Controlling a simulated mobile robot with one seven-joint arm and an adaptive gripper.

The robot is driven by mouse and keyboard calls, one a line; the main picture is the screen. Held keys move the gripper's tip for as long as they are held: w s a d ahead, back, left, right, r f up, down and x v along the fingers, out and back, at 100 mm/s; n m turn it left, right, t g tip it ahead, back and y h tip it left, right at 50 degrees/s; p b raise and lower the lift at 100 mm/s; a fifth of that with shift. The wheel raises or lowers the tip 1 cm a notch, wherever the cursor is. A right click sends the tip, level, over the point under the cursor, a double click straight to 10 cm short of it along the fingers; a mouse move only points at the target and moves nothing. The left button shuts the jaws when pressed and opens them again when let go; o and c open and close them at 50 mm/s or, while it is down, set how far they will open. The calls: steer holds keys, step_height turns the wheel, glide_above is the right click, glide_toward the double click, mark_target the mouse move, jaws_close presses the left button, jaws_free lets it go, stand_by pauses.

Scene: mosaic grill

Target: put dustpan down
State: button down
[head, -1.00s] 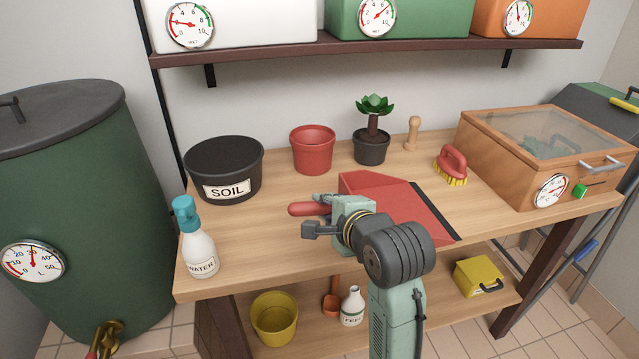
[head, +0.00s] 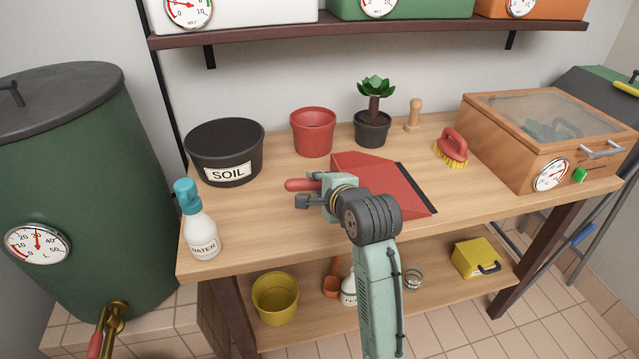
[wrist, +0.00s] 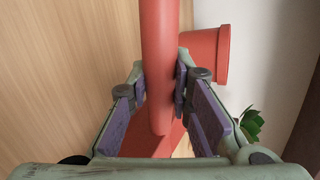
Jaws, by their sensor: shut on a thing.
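The red dustpan (head: 398,188) with a dark front lip is at the middle of the wooden workbench (head: 262,222), toward the front edge. Its red handle (head: 300,185) points left. My gripper (head: 318,184) is at the handle. In the wrist view, the handle (wrist: 157,60) runs between my two fingers (wrist: 160,92), which are closed on it. The pan is low over the bench top. I cannot tell whether its underside touches the wood. My arm hides part of the pan.
Behind stand the soil tub (head: 224,150), a red pot (head: 313,132) and a potted plant (head: 373,115). A red brush (head: 452,147) and wooden box (head: 545,140) are to the right. A water bottle (head: 200,225) is front left. Bare bench surrounds the dustpan.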

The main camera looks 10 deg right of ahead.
steer(key=c, duration=1.4)
jaws_free()
steer(key=shift+c, duration=0.2)
